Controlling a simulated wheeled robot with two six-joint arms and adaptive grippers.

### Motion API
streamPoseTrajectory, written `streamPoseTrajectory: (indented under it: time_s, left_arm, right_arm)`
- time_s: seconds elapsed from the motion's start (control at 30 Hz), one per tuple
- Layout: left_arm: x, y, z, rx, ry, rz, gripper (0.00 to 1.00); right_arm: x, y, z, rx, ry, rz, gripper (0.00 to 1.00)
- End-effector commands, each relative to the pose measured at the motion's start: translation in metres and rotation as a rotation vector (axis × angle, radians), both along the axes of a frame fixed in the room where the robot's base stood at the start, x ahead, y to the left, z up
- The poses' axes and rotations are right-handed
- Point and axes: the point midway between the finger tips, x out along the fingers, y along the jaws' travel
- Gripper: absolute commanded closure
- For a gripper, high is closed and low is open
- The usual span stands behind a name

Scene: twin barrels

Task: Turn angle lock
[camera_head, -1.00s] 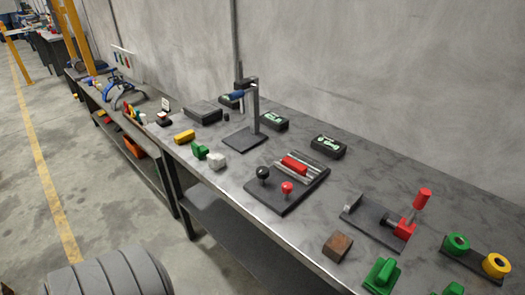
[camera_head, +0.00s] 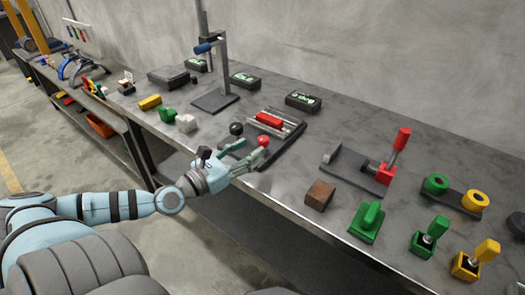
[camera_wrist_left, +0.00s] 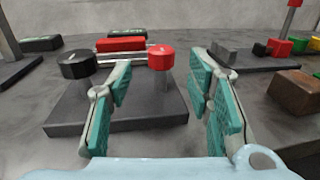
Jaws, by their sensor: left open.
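A dark base plate (camera_head: 283,150) on the bench carries metal rails with a red block (camera_head: 269,119), a black round knob (camera_head: 236,129) and a red round knob (camera_head: 263,141). My left gripper (camera_head: 246,151) is open at the plate's front edge, close to the red knob. In the left wrist view, the red knob (camera_wrist_left: 161,57) shows on its post beyond and between the open fingers (camera_wrist_left: 165,75); nothing is gripped. The black knob (camera_wrist_left: 77,65) stands left of the left finger. I cannot tell which part is the angle lock. My right gripper is not in view.
To the right stand a base with a red upright handle (camera_head: 401,139), a brown block (camera_head: 319,195), a green handle piece (camera_head: 368,221) and green and yellow switches (camera_head: 475,260). A clamp stand (camera_head: 218,101) is behind left. The wall (camera_head: 400,40) closes the back.

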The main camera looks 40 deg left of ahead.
Motion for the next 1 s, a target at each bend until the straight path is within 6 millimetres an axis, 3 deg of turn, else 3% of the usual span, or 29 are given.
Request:
streamPoseTrajectory:
  time_s: [0.03, 0.3, 0.67, 0.7, 1.0]
  left_arm:
    - [0.011, 0.002, 0.000, -0.007, -0.008, 0.010, 0.54]
    - [0.051, -0.004, 0.006, -0.006, -0.004, 0.006, 0.54]
    - [0.061, -0.008, 0.000, -0.002, 0.000, -0.002, 0.54]
    - [0.060, -0.008, 0.000, -0.002, 0.000, -0.001, 0.55]
    - [0.060, -0.008, 0.000, -0.002, 0.000, 0.000, 1.00]
  right_arm:
    - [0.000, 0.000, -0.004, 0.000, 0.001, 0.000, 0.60]
    - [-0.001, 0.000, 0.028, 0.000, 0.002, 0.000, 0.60]
    - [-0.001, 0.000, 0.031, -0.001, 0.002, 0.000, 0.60]
    - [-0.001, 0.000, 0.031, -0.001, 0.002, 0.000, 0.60]
    - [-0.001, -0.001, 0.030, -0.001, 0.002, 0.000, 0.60]
